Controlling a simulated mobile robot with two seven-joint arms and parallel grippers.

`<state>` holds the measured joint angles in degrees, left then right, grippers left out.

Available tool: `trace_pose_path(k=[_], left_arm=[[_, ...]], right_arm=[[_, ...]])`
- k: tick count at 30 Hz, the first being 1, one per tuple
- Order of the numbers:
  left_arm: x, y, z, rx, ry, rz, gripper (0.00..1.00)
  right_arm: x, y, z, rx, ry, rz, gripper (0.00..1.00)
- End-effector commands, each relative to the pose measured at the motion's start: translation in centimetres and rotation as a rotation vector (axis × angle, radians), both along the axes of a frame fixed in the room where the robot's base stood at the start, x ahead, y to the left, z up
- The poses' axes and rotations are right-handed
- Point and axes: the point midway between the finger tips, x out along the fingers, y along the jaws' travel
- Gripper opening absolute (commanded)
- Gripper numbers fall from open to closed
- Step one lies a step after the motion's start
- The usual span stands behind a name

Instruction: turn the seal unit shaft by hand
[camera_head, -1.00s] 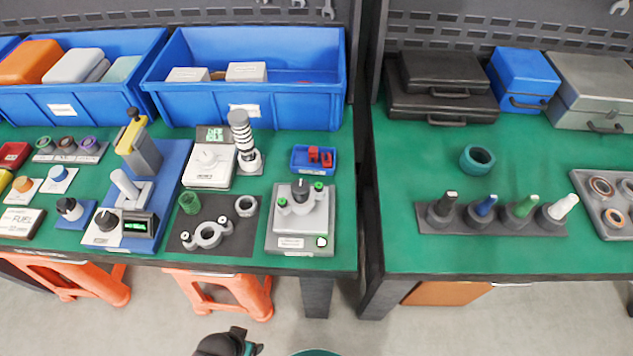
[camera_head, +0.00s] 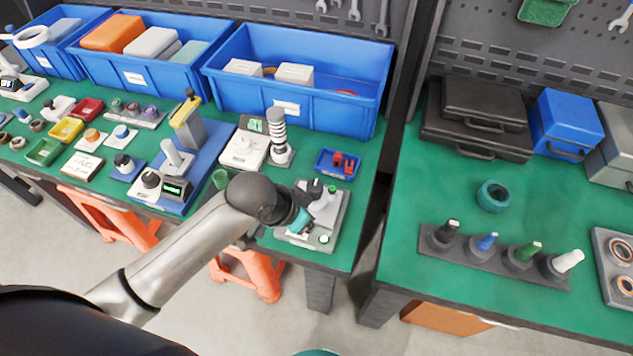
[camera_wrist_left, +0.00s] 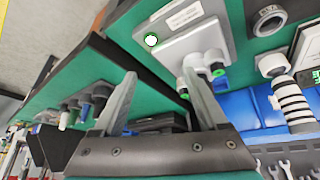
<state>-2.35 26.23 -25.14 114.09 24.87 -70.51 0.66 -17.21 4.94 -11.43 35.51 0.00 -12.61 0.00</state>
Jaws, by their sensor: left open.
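The seal unit (camera_head: 326,215) is a light grey housing on a grey plate, with green-capped posts and a round green-ringed light. It stands near the front right corner of the left bench. Its dark shaft knob is partly covered by my left gripper (camera_head: 309,208), which is above the unit's left side. In the left wrist view my left gripper (camera_wrist_left: 162,80) is open with nothing between its fingers. There the seal unit (camera_wrist_left: 178,38) lies beyond the fingertips, its housing (camera_wrist_left: 200,62) near the right finger. I cannot tell whether they touch. My right gripper is not in view.
A blue tray with red parts (camera_head: 337,164) sits behind the unit. A striped column (camera_head: 279,137) and white gauge box (camera_head: 245,147) stand behind left. My left arm hides a dark mat area. A gap separates the right bench (camera_head: 400,235).

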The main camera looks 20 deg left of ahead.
Motion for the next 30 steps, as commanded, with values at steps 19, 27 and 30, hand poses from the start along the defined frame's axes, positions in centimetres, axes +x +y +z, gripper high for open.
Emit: trace_pose_path(k=[19, 27, 30], left_arm=[[4.7, 5.9, 12.7, 0.101, 0.047, -0.262, 0.76], [4.9, 5.8, 11.6, 0.099, 0.061, -0.263, 0.76], [5.4, 5.2, 10.0, 0.100, 0.061, -0.262, 0.76]], right_arm=[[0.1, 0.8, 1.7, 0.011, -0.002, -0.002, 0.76], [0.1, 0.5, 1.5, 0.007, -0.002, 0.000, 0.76], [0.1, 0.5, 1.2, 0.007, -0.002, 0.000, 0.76]])
